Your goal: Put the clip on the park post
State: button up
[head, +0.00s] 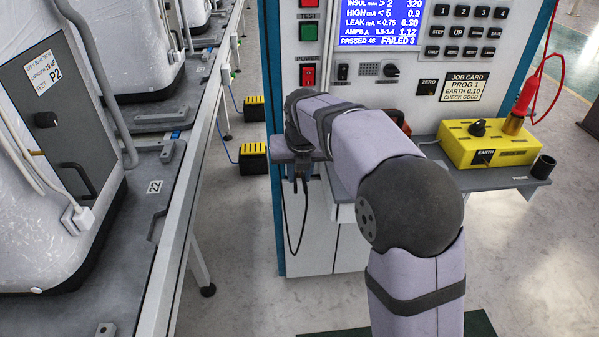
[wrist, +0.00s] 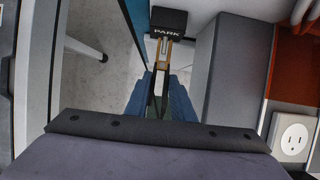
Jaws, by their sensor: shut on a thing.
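The black park block (wrist: 168,20), labelled PARK, stands at the top middle of the wrist view. The clip (wrist: 162,56), narrow with brass-coloured parts, lies just below its label, with its end toward the block. I cannot tell whether clip and park post touch. My gripper (wrist: 162,98) has blue fingers either side of the clip's dark lower part and is shut on it. A dark cable (head: 305,215) hangs below there.
The test cabinet (head: 350,245) stands close beside my gripper. A yellow EARTH box (head: 487,148) and a red probe (head: 520,100) are on its right shelf. A conveyor (head: 165,240) with appliances runs along the left. Open floor (head: 240,270) lies between.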

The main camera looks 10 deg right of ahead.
dwell(0.4)
jog(key=o, duration=1)
jog(key=shift+c, duration=0.2)
jog(key=shift+p+v, duration=1)
jog(key=shift+v, duration=2.7)
